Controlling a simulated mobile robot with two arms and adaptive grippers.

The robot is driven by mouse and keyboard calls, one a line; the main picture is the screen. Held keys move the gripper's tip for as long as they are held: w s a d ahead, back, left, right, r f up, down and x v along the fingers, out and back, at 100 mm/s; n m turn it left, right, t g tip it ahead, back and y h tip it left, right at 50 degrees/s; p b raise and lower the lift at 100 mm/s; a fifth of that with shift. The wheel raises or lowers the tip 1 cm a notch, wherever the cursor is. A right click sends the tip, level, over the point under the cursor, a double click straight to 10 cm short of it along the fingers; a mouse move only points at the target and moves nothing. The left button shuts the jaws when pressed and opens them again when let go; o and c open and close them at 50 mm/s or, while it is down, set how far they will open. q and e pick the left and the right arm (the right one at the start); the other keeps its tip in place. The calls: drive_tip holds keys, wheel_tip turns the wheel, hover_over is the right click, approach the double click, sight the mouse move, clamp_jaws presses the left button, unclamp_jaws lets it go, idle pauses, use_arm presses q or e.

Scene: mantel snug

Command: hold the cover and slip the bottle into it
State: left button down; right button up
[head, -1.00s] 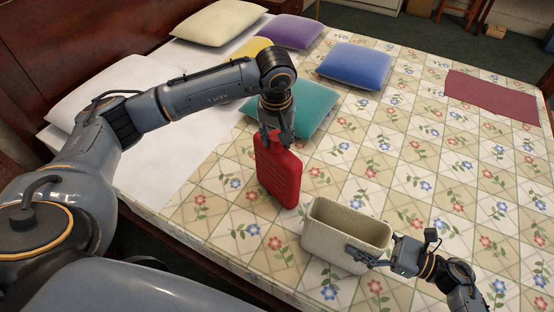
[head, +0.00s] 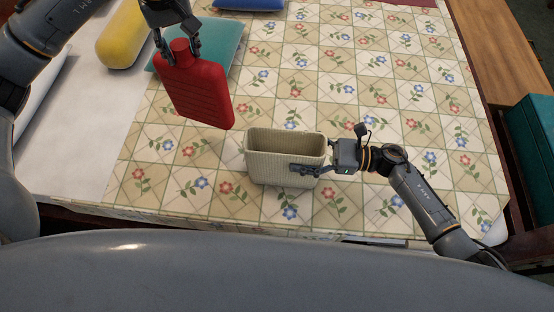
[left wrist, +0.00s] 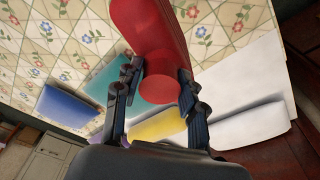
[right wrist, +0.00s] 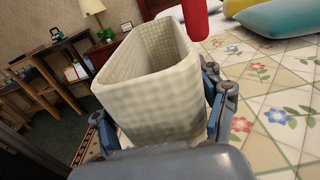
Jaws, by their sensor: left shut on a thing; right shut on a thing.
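The red bottle (head: 200,92) hangs upright, slightly tilted, with its neck at the top. My left gripper (head: 178,50) is shut on its neck; the left wrist view also shows the bottle (left wrist: 152,40) between the fingers. The cream knitted cover (head: 284,168) stands on the bed with its open mouth up, to the right of the bottle and lower. My right gripper (head: 312,170) is shut on the cover's right end. The right wrist view shows the cover (right wrist: 150,95) empty, with the bottle's lower end (right wrist: 196,18) beyond its far rim, apart from it.
The bed has a flowered quilt (head: 330,80) with free room behind and right of the cover. A teal pillow (head: 222,45), a yellow pillow (head: 128,35) and a blue pillow (head: 248,4) lie at the back left. A dark green box (head: 535,150) is at the right.

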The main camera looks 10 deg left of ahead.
use_arm(q)
drive_tip(key=d+r+n, duration=0.1)
drive_tip(key=n, duration=0.1)
drive_tip(key=d+r+n, duration=0.2)
drive_tip(key=n, duration=0.1)
drive_tip(key=d+r+n+g, duration=0.1)
drive_tip(key=d+n, duration=0.1)
drive_tip(key=shift+w+r+n+y, duration=0.15)
drive_tip(key=shift+r+n+y, duration=0.25)
drive_tip(key=s+d+r+n+g+h, duration=0.1)
drive_tip(key=s+d+r+n, duration=0.25)
drive_tip(key=d+n, duration=0.45)
drive_tip(key=s+d+r+n+h, duration=0.1)
drive_tip(key=s+d+r+n, duration=0.3)
drive_tip(key=n, duration=0.9)
drive_tip(key=s+d+r+n+g+h, duration=0.1)
drive_tip(key=s+d+r+n, duration=0.2)
drive_tip(key=d+r+n, duration=0.5)
wheel_tip(320, 180, down, 30)
drive_tip(key=a+n, duration=0.2)
drive_tip(key=shift+a, duration=0.3)
drive_tip(key=shift+f, duration=0.2)
drive_tip(key=c, duration=0.8)
unclamp_jaws()
